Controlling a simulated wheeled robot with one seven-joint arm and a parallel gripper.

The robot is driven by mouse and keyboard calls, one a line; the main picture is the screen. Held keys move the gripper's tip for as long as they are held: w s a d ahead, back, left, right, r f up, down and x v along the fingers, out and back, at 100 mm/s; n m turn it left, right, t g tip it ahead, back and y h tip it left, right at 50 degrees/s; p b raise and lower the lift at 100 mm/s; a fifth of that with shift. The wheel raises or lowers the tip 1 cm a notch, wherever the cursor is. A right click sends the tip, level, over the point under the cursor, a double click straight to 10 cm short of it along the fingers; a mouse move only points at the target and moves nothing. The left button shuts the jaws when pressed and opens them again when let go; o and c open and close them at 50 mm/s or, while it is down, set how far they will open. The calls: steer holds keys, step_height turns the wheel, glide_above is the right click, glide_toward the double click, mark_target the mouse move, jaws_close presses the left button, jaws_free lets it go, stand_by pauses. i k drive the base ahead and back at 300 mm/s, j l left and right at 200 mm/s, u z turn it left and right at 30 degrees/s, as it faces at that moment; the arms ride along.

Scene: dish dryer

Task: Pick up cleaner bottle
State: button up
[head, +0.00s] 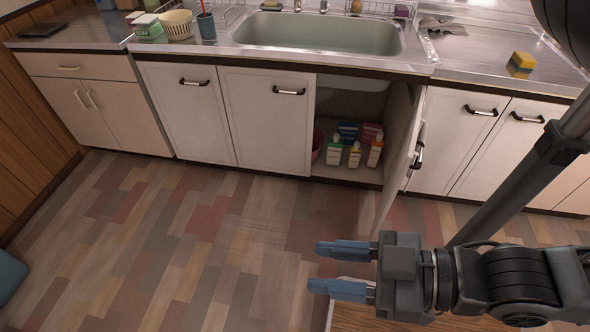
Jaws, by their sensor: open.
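Several small bottles stand in the open cabinet under the sink. A white and green bottle (334,150) is on the left, a white and yellow one (355,154) is in the middle, and a white and orange one (375,151) is on the right. I cannot tell which is the cleaner bottle. My gripper (320,269) is at the lower right of the head view, in front of the cabinet and apart from the bottles. Its two blue fingers are spread, point left and hold nothing.
The open cabinet door (404,165) stands out to the right of the bottles. Blue and red boxes (370,133) sit behind them, and a dark red round thing (317,144) is at their left. The sink (320,35) is above.

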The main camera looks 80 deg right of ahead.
mark_target(354, 157)
steer(key=i+j+u, duration=0.15)
steer(key=i, duration=0.25)
steer(key=i+u, duration=0.1)
steer(key=i, duration=0.35)
steer(key=i+z, duration=0.3)
steer(key=z, duration=0.15)
steer(key=i+z, duration=0.25)
steer(key=z, duration=0.15)
steer(key=i+j+z, duration=0.2)
steer(key=z, duration=0.25)
steer(key=i+z, duration=0.15)
steer(key=z, duration=0.25)
steer(key=i+z, duration=0.15)
steer(key=z, duration=0.3)
steer(key=i+j+z, duration=0.1)
steer(key=z, duration=0.3)
steer(key=i+j+z, duration=0.1)
steer(key=z, duration=0.3)
steer(key=j+z, duration=0.25)
steer(key=z, duration=0.15)
steer(key=i+j+z, duration=0.15)
steer(key=z, duration=0.25)
steer(key=i+j+z, duration=0.2)
steer(key=z, duration=0.15)
steer(key=i+j+z, duration=0.1)
steer(key=j+z, duration=0.3)
steer(key=i+j+z, duration=0.1)
steer(key=z, duration=0.25)
steer(key=j, duration=0.1)
